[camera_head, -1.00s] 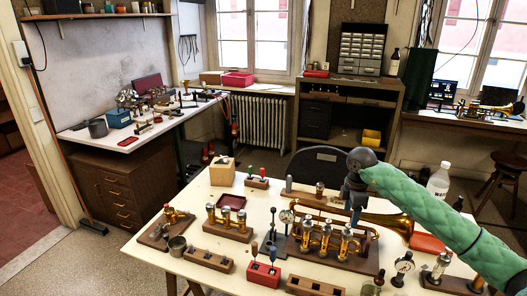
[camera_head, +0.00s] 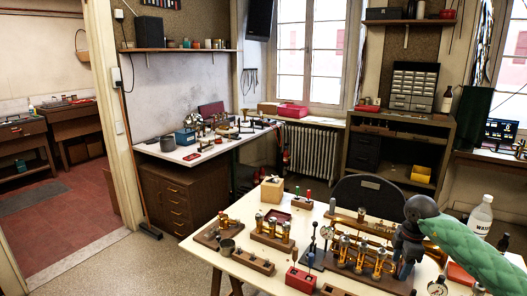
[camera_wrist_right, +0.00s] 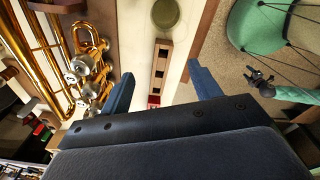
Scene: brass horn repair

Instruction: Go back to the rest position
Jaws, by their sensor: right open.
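My right gripper (camera_head: 406,268) hangs from the green-sleeved arm over the right side of the workbench (camera_head: 236,262) in the head view. In the right wrist view its two dark blue fingers (camera_wrist_right: 160,70) are spread apart with nothing between them. Below and beyond the gap lie the table top and a wooden block with square holes (camera_wrist_right: 160,72). Brass valves and tubing (camera_wrist_right: 90,65) lie to the left of the fingers. My left gripper is not in the head view; a small dark claw-like part (camera_wrist_right: 262,82) at the right of the wrist view looks like it, its jaws unclear.
The valve stand (camera_head: 360,258), wooden holders and red block (camera_head: 301,280) crowd the bench near my right arm. A white bottle (camera_head: 480,216) stands at the right. A black chair (camera_head: 368,192) is behind the bench. Open floor (camera_head: 130,265) lies to the left.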

